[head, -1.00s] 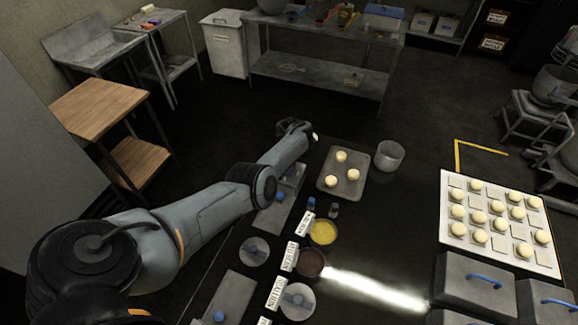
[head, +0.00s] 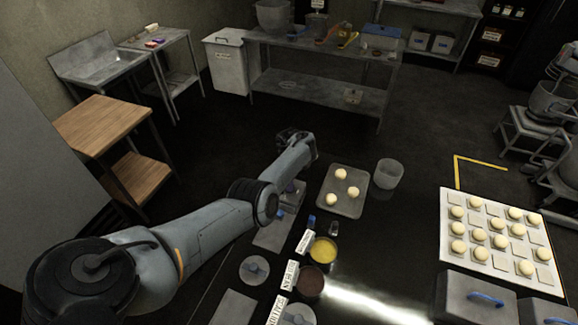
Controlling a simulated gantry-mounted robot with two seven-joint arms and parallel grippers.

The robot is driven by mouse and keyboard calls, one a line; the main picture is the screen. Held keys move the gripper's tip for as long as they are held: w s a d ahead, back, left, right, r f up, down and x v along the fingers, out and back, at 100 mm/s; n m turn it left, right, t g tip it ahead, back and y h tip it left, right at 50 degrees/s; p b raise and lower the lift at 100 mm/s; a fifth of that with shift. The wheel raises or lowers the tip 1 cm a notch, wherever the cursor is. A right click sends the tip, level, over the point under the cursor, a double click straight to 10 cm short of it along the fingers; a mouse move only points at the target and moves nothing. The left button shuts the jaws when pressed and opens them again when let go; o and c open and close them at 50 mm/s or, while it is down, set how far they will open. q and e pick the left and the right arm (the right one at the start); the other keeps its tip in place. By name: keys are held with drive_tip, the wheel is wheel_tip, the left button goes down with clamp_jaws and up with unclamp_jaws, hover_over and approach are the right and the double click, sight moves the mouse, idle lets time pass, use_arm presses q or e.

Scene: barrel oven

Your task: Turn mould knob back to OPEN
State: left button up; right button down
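My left arm reaches in from the left, and its wrist end (head: 297,142) hangs over the far left part of the dark counter. Its fingers cannot be made out, so I cannot tell whether the gripper is open or shut or whether it touches anything. A grey plate (head: 270,235) with a small blue knob (head: 281,213) lies below the forearm. A round grey disc (head: 255,269) with a dial-like piece sits nearer. I cannot tell which is the mould knob, or read an OPEN mark. My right gripper is out of view.
A tray (head: 355,207) with three dough balls and a clear tub (head: 389,174) stand right of the wrist. A yellow bowl (head: 323,250) and a brown bowl (head: 310,283) stand nearer, beside white labels. A white board (head: 464,264) with several dough balls and a grey lidded box (head: 470,298) stand right.

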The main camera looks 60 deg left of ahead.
use_arm(q)
wheel_tip(320, 180, up, 6)
drive_tip(key=shift+f+p, duration=0.1)
drive_tip(key=shift+p, duration=0.7)
drive_tip(key=shift+r, duration=0.65)
drive_tip(key=shift+a+f, duration=0.1)
